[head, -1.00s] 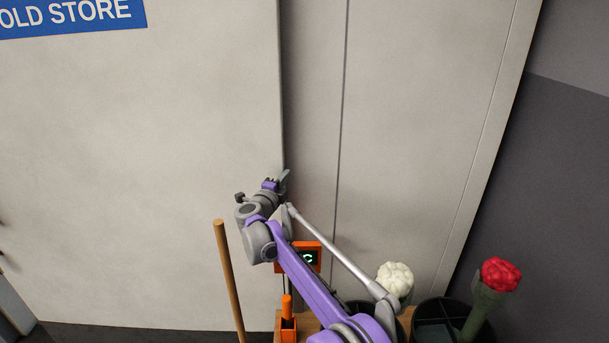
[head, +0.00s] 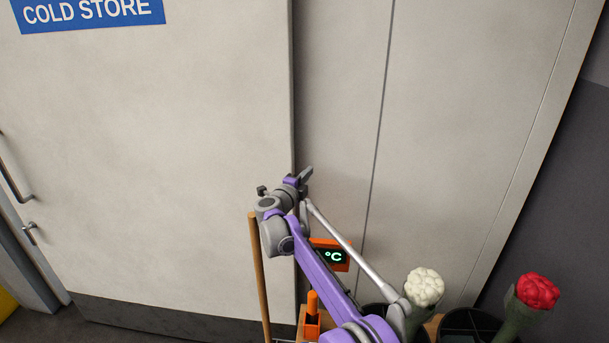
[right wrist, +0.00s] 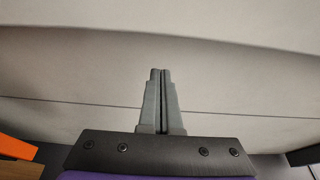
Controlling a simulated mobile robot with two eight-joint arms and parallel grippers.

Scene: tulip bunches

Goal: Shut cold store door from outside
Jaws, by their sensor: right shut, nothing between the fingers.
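The large pale cold store door (head: 150,170) fills the left half of the head view, with a blue COLD STORE sign (head: 90,10) at its top. A long bar handle (head: 16,180) and a small lever (head: 30,232) show at its far left. The door's right edge runs down beside a pale wall panel. My right gripper (head: 306,175) appears in front of that edge. It is shut and empty; its closed fingers (right wrist: 160,100) point at a pale surface in the right wrist view. I cannot tell whether they touch it. My left gripper is out of view.
A wooden pole (head: 260,280) stands upright beside my right arm. An orange °C display (head: 334,256) is partly behind the arm. White (head: 425,287) and red (head: 538,291) flowers stand by dark buckets at lower right. Something yellow (head: 6,304) shows at lower left.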

